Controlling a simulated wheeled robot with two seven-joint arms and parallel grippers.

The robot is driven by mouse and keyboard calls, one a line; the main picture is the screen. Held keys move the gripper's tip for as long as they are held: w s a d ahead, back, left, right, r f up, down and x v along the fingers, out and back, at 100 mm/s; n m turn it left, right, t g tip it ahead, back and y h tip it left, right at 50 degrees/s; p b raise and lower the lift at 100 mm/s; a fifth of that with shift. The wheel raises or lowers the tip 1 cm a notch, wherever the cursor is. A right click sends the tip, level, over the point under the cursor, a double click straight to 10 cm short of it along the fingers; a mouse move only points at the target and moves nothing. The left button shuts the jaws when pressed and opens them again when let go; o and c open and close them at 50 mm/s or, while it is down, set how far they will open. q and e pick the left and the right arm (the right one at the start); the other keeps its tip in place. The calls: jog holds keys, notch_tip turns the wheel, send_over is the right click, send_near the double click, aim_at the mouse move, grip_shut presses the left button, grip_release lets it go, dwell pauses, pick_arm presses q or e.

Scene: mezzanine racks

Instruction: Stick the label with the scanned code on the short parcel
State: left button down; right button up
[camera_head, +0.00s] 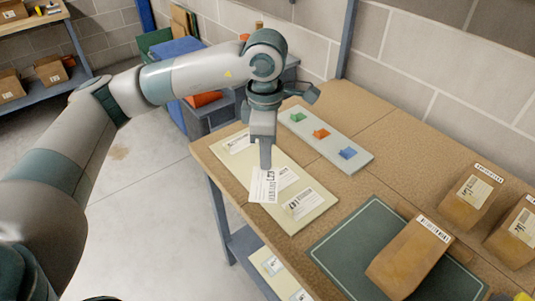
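My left gripper (265,166) reaches down over the beige label board (262,205), its fingers shut on a white printed label (264,187). The held label hangs at the fingertips and partly covers another label (288,176). More labels lie on the board, one near its front end (302,204) and one at its far end (238,143). A brown parcel (405,262) with a barcode strip lies on the dark green mat (345,235). Two more parcels, (466,212) and (512,244), stand at the right. I cannot tell surely which is the short one. My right gripper is out of view.
A grey strip (335,146) with green, orange and blue pieces lies behind the label board. The wooden table (410,150) is bare toward the block wall. A dark and orange object (522,297) is cut off at the bottom right.

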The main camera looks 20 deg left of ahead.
pick_arm(q)
jog(key=m, duration=0.5)
jog(key=shift+s+a+m, duration=0.2)
jog(key=shift+m, duration=0.2)
jog(key=m, duration=0.5)
jog(key=shift+s+a+f+m, duration=0.1)
jog(key=shift+s+a+m, duration=0.1)
jog(key=shift+m, duration=0.1)
jog(key=m, duration=0.5)
jog(key=shift+s+a+m, duration=0.1)
jog(key=shift+s+m, duration=0.1)
jog(key=shift+m, duration=0.1)
jog(key=m, duration=0.4)
jog(key=shift+s+a+m, duration=0.15)
jog(key=shift+s+m, duration=0.05)
jog(key=shift+m, duration=0.1)
